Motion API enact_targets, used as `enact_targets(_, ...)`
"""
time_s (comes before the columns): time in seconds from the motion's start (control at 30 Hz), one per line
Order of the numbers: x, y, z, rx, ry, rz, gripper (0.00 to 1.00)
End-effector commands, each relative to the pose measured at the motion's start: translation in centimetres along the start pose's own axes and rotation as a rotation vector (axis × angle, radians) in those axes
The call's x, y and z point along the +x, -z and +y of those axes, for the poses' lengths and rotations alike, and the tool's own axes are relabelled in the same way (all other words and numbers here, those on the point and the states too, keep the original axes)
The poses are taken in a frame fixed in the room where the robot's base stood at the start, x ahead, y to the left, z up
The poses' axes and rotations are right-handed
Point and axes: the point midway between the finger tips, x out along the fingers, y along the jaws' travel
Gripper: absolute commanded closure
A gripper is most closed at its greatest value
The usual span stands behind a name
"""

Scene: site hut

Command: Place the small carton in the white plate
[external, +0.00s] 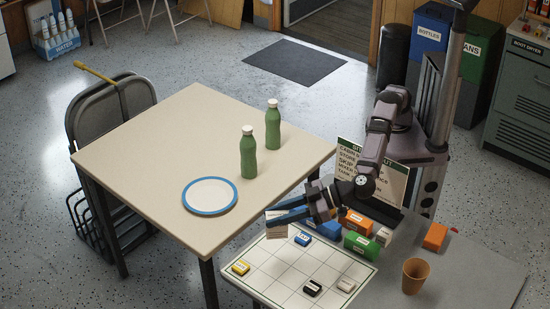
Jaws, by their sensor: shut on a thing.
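The white plate (210,194) with a blue rim lies flat on the cream table, left of two green bottles, and looks empty. My gripper (276,211) is at the right of the plate, near the table's front right edge and over the edge of the grid board. Its blue fingers are shut on a small pale carton (277,229) with faint print lines. The carton hangs below the fingers, apart from the plate. Its upper part is hidden by the fingers.
Green bottles (248,154) (272,126) stand on the cream table (150,150). On the grey table are a white grid board (285,265) with several small blocks, coloured boxes (361,244), an orange box (435,236) and a brown cup (415,275). The cream table's left part is clear.

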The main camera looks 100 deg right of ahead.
Motion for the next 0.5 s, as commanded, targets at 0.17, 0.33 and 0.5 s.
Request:
enact_targets(0.17, 0.2, 0.1, 0.2, 0.002, -0.003, 0.0, 0.97)
enact_targets(0.33, 1.6, 0.7, 1.8, 0.013, -0.033, 0.001, 0.97)
enact_targets(0.5, 4.7, 2.4, 5.8, 0.044, -0.103, 0.004, 0.97)
